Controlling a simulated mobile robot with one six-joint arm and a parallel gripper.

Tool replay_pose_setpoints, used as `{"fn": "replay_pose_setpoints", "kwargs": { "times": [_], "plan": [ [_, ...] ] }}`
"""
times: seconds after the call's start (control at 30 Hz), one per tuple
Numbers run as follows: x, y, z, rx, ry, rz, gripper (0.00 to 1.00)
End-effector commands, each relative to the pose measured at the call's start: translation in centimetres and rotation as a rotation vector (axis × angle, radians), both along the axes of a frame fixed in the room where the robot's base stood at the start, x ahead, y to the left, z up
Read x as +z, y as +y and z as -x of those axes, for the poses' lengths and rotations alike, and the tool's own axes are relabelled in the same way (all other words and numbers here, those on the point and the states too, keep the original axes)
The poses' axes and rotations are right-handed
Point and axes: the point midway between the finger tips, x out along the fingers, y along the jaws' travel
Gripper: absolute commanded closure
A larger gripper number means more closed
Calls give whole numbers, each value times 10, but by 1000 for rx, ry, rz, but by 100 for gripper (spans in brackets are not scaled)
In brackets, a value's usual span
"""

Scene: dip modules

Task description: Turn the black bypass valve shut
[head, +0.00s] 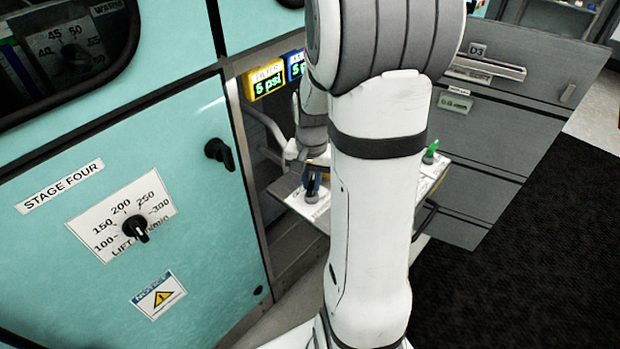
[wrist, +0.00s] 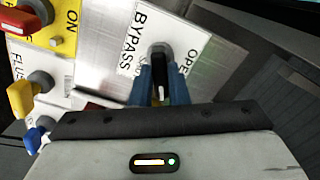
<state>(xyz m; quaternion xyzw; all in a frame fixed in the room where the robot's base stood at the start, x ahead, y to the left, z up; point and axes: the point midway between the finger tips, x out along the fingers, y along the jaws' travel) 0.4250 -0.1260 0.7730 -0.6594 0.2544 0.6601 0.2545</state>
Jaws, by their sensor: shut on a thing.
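The black bypass valve (wrist: 160,60) sits on a white label plate in the wrist view. The word BYPASS runs down its left side, and an OPEN marking, partly covered, is on its right. A smaller marking beside the handle is mostly hidden. My gripper (wrist: 161,91) has its two blue fingers on either side of the black handle, shut on it. The handle's white-marked end points down in the picture, between the fingers. In the head view my gripper (head: 312,184) is at the panel, where the black valve is hard to make out.
Red (wrist: 20,20), yellow (wrist: 22,98) and blue (wrist: 35,135) handles stand left of the bypass plate. In the head view a green handle (head: 430,150) is on the panel's right, partly beside my arm. A teal cabinet (head: 170,190) stands left; grey drawers (head: 505,110) stand right.

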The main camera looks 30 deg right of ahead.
Motion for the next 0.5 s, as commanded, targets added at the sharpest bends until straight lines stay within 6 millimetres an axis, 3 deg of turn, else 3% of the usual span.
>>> {"fn": "replay_pose_setpoints", "kwargs": {
  "times": [0.5],
  "plan": [
    [0, 0, 0, -392, 1, 1, 100]
  ]
}}
